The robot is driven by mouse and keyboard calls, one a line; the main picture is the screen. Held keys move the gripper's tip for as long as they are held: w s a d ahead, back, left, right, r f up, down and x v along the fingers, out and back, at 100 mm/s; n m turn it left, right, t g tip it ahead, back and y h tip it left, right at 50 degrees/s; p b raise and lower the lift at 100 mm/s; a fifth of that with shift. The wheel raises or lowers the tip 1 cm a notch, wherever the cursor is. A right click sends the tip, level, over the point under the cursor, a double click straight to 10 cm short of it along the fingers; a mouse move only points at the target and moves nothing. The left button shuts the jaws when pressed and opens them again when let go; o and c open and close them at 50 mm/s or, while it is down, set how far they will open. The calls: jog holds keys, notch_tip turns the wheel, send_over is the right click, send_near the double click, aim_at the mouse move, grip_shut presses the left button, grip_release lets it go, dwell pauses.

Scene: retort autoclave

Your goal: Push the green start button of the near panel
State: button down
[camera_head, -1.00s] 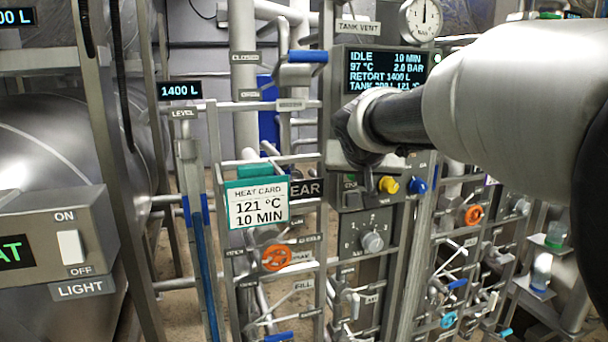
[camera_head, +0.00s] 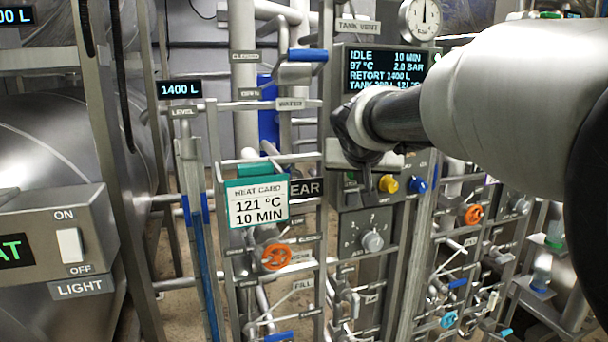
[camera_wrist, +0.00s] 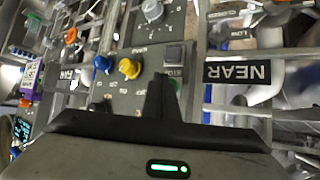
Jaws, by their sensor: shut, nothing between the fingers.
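The near panel (camera_head: 376,222) stands in the middle of the head view, under a lit display. In the wrist view the same panel (camera_wrist: 130,62) appears upside down. The green start button (camera_wrist: 176,85) shows only as a small green patch beside my fingers, which hide most of it. A sliver of green also shows in the head view, just below my wrist. My gripper (camera_wrist: 160,84) is shut and empty, its fingertips in front of the panel by the green button. I cannot tell whether they touch it.
A yellow knob (camera_head: 388,184) and a blue knob (camera_head: 418,185) sit close to my gripper on the panel. A grey dial (camera_head: 372,241) is below. A NEAR sign (camera_wrist: 237,72) and pipe rails are beside the panel. A heat card (camera_head: 257,203) hangs to the left.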

jog(key=shift+w+a, duration=0.1)
jog(key=shift+w, duration=0.2)
jog(key=shift+w+a+b, duration=0.2)
jog(key=shift+w+b, duration=0.15)
jog(key=shift+w, duration=0.3)
dwell(0.7)
jog(key=shift+s, duration=0.1)
jog(key=shift+s+d, duration=0.3)
jog(key=shift+s, duration=0.65)
jog(key=shift+b, duration=0.3)
jog(key=shift+s+d+b, duration=0.1)
jog(key=shift+s+d, duration=0.15)
jog(key=shift+s, duration=0.55)
jog(key=shift+s+d+b, duration=0.15)
jog(key=shift+s+d, duration=0.05)
jog(key=shift+s, duration=0.6)
jog(key=shift+s+d+b, duration=0.1)
jog(key=shift+s+d, duration=0.15)
jog(key=shift+s, duration=0.55)
